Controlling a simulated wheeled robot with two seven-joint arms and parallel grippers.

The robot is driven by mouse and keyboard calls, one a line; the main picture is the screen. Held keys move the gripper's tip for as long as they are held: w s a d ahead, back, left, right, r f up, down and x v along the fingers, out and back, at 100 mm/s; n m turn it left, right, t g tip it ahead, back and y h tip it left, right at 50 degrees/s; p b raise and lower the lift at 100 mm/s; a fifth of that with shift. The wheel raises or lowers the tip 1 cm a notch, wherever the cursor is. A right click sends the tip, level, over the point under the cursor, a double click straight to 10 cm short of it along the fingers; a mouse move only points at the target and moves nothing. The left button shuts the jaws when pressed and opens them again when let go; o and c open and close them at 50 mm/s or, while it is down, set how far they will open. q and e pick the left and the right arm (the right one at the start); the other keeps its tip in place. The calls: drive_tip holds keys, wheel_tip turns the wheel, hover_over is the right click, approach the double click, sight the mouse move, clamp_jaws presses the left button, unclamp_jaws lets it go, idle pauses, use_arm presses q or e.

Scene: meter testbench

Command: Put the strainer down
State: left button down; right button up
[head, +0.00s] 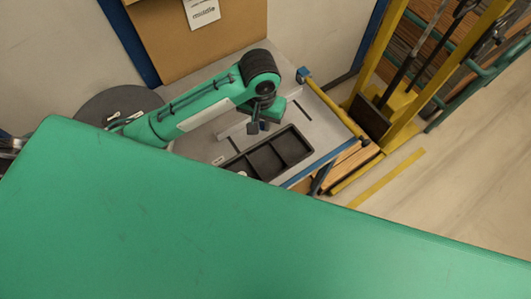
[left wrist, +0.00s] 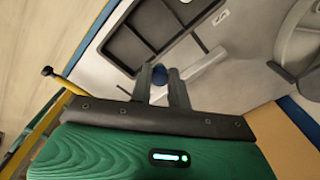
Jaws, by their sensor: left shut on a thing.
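My left gripper (head: 259,125) reaches in from the left and points down over the grey bench, just behind the black tray (head: 238,164). In the left wrist view, my left gripper (left wrist: 163,82) has its two dark fingers close together on a small dark blue round part (left wrist: 159,74). This part looks like the end of the strainer; the rest of it is hidden, so its shape is unclear. The black tray also shows in the left wrist view (left wrist: 112,55), ahead of the fingers, with separate compartments. I cannot tell whether the held thing touches the bench. My right gripper is not in view.
A dark round disc (head: 95,106) with small labelled items lies left of the bench (head: 205,146). A brown board (head: 190,45) stands behind. A yellow frame (head: 397,75) with long tools stands to the right. A pale bar (left wrist: 190,77) lies near the fingers.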

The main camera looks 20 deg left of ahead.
use_arm(q)
drive_tip(key=s+d+r+p, duration=0.1)
drive_tip(key=d, duration=0.1)
hover_over(266, 163)
wheel_tip(266, 163, down, 16)
wheel_tip(266, 163, down, 4)
drive_tip(key=shift+r+p, duration=0.15)
drive_tip(key=shift+p, duration=0.15)
drive_tip(key=shift+f, duration=0.45)
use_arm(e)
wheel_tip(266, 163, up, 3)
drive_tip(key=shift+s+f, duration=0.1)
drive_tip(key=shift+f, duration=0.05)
